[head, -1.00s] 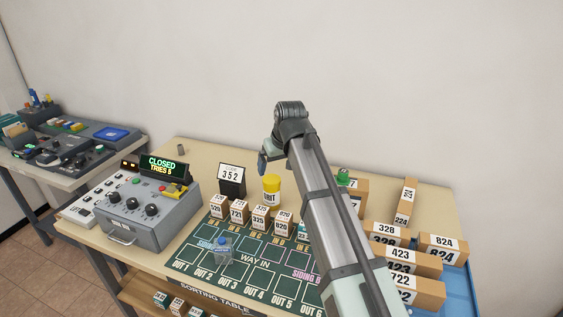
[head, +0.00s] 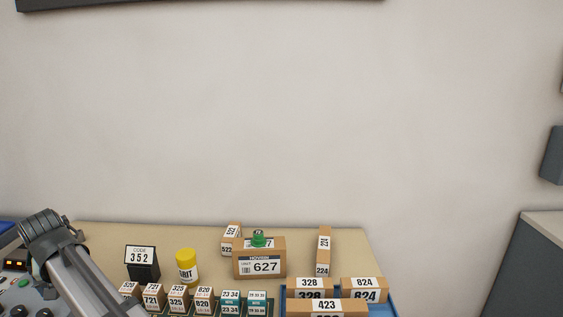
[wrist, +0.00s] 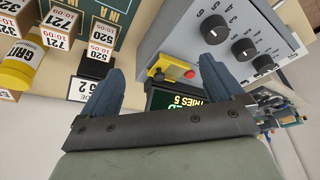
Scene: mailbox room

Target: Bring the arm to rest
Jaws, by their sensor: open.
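My gripper (wrist: 161,66) is open, with its two dark fingers wide apart and nothing between them in the wrist view. Beyond the fingers, that view shows the grey control box (wrist: 215,45) with its black knobs, a yellow part with a red button (wrist: 174,69) and the dark display with green text (wrist: 165,101). In the head view my arm (head: 75,270) rises from the bottom edge at the lower left, left of the code sign (head: 142,262). The fingers cannot be made out clearly there.
The yellow-lidded jar (head: 187,268), numbered small boxes (head: 178,299) and the 627 parcel (head: 260,263) with a green item (head: 259,239) stand on the sorting table (head: 330,235). Parcels fill the blue tray (head: 380,308) at right.

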